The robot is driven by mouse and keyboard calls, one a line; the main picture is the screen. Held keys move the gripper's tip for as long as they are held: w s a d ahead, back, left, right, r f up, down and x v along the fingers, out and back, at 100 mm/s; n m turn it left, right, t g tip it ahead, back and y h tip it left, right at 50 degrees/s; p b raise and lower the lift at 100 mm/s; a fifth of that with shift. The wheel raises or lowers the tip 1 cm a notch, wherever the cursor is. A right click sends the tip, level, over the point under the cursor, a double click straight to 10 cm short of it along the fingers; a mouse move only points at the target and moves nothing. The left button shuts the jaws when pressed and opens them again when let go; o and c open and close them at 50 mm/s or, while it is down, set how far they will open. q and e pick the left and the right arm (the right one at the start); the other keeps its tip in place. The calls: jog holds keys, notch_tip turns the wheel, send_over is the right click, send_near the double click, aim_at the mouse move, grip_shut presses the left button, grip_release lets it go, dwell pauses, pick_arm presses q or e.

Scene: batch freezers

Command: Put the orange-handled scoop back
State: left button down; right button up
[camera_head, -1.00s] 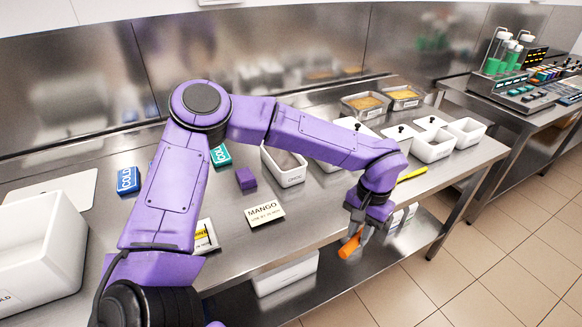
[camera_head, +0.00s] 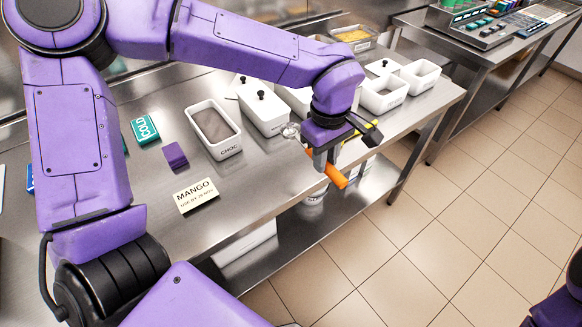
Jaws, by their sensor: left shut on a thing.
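My left gripper (camera_head: 326,160) is shut on the orange handle of the scoop (camera_head: 336,177), near the front edge of the steel table (camera_head: 262,190). The handle's end sticks out toward the lower right. A small metal scoop head (camera_head: 291,131) shows on the far side of the fingers, beside the white tubs. I cannot tell whether the scoop touches the table. My right gripper is out of view.
A white CHOC tub (camera_head: 226,150) stands open left of the scoop, with a lidded tub (camera_head: 264,112) beside it. A MANGO card (camera_head: 196,195) and purple block (camera_head: 175,155) are at left.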

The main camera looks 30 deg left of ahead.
pick_arm(q)
jog(key=a, duration=0.3)
jog(key=p, duration=0.1)
send_over(291, 183)
jog(key=f, duration=0.7)
jog(key=shift+w+d, duration=0.1)
jog(key=shift+d, duration=0.2)
jog(key=f, duration=0.3)
jog(key=shift+s+a+f, duration=0.25)
jog(key=shift+a, duration=0.15)
jog(key=shift+w+f, duration=0.15)
jog(key=shift+d+f, duration=0.1)
jog(key=c, duration=1)
grip_release()
jog(key=shift+o, duration=0.2)
notch_tip(291, 183, up, 12)
jog(key=shift+a, duration=0.2)
